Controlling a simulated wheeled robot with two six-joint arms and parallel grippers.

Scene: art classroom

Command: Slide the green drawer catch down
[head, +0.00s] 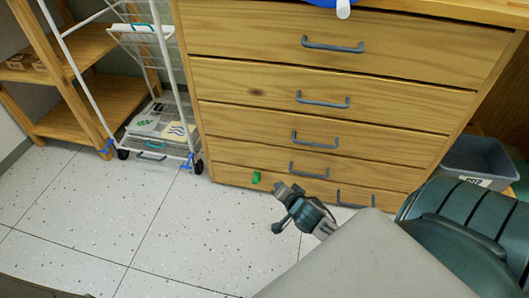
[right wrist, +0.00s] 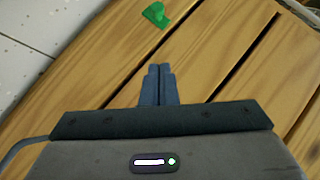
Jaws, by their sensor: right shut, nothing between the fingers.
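The green drawer catch (head: 256,178) is a small piece on the lower left front of the wooden drawer cabinet (head: 225,124). In the right wrist view the catch (right wrist: 156,14) shows near the top, beyond the fingertips. My right gripper (head: 278,187) is shut and empty, a little to the right of the catch and apart from it in the head view. In the right wrist view its closed fingers (right wrist: 159,68) point toward the catch with bare wood between. My left gripper is not in view.
Several drawers carry grey bar handles, such as the top one (head: 333,45). A white wire rack (head: 165,90) on wheels stands left of the cabinet, beside wooden shelves (head: 75,122). A grey bin (head: 478,160) is at the right. The speckled floor (head: 90,235) in front is clear.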

